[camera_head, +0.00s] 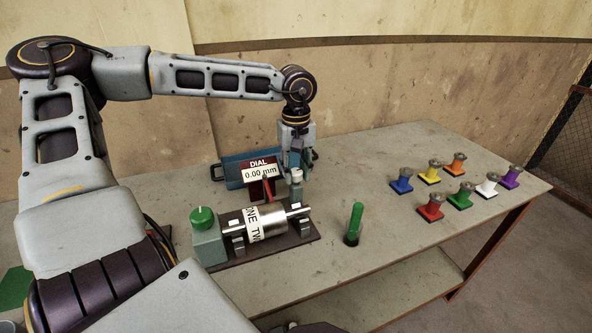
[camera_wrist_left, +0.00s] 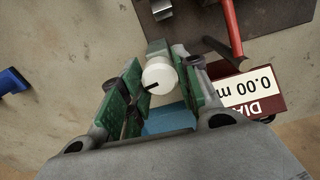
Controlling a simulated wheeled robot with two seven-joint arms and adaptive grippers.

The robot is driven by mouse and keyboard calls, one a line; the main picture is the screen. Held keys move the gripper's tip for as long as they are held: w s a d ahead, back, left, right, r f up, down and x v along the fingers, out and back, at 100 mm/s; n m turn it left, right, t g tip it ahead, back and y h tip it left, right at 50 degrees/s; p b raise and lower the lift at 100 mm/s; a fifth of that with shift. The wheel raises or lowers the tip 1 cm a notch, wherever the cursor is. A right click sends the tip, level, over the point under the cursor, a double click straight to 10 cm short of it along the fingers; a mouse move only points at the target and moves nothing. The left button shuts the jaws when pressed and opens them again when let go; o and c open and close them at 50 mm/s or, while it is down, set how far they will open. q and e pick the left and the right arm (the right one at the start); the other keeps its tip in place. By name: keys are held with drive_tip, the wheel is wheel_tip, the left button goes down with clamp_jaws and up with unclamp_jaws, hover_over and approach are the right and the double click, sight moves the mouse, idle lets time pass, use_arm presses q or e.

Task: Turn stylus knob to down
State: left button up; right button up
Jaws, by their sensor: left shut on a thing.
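The white stylus knob (camera_wrist_left: 160,74) sits between the green-padded fingers of my left gripper (camera_wrist_left: 158,88) in the left wrist view. A black mark on its face points toward the lower left of that view. In the head view my left gripper (camera_head: 298,160) points down, shut on the knob (camera_head: 297,176), which stands on a grey post behind the metal roller (camera_head: 264,227). The dial (camera_head: 259,172) reads 0.00 mm and also shows upside down in the left wrist view (camera_wrist_left: 252,92). A red arm (camera_head: 266,187) is beside the dial. My right gripper is out of view.
A green knob (camera_head: 203,217) tops the grey block left of the roller. A green upright handle (camera_head: 355,218) stands to the right. A blue case (camera_head: 236,168) lies behind the dial. Several coloured spools (camera_head: 460,193) stand on the right; the table (camera_head: 375,178) is bare between.

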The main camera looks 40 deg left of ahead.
use_arm(q)
drive_tip(key=shift+m, duration=0.5)
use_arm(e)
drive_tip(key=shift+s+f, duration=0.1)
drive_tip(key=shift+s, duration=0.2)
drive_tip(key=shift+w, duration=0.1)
use_arm(q)
drive_tip(key=o, duration=1.1)
drive_tip(key=shift+c, duration=0.2)
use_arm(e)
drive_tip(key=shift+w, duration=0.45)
